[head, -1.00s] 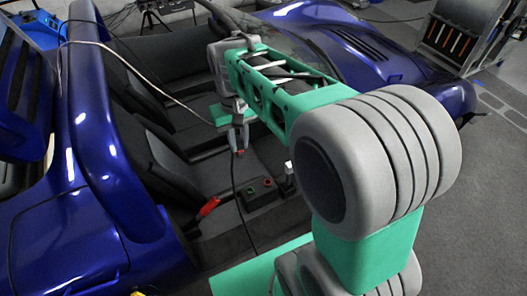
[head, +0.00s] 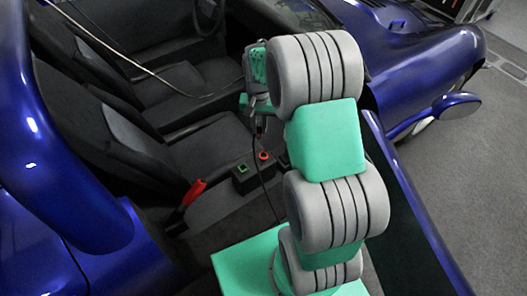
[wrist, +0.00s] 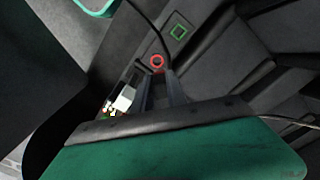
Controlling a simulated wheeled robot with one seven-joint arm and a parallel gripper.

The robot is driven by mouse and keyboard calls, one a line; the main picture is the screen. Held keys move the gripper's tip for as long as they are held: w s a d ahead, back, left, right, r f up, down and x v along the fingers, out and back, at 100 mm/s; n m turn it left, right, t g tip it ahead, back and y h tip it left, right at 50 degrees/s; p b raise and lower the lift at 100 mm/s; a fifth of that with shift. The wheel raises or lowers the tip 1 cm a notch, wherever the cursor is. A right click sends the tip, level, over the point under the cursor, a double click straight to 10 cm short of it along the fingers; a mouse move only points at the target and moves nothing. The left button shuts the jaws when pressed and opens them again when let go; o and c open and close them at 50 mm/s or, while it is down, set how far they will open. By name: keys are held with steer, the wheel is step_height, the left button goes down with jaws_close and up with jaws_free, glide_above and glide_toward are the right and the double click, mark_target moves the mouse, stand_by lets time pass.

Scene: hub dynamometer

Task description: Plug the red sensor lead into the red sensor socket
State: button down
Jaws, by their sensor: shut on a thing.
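My gripper (head: 259,127) is shut on the sensor lead, above and close to the red socket. The lead's black cable (head: 262,178) hangs past the box; it also shows in the wrist view (wrist: 146,24). The plug is mostly hidden by the fingers (wrist: 162,92), and I cannot tell whether it touches the socket.
A green square socket (head: 242,168) sits beside the red one on the box. A red-handled lever (head: 193,192) stands to the left. Seats (head: 150,160) and blue bodywork (head: 60,215) surround the space. A white block (wrist: 125,98) is left of the fingers in the wrist view.

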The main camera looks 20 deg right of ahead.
steer(key=shift+m, duration=0.5)
steer(key=f+b, duration=0.2)
steer(key=f, duration=0.2)
steer(key=d+f+b, duration=0.1)
steer(key=f, duration=0.2)
steer(key=f+b, duration=0.2)
steer(key=f, duration=0.2)
steer(key=shift+w+d+f+b, duration=0.2)
steer(key=shift+d+f+b, duration=0.1)
steer(key=shift+s, duration=0.1)
steer(key=shift+f, duration=0.15)
steer(key=shift+f, duration=0.55)
steer(key=shift+f, duration=0.15)
steer(key=shift+f+b, duration=0.55)
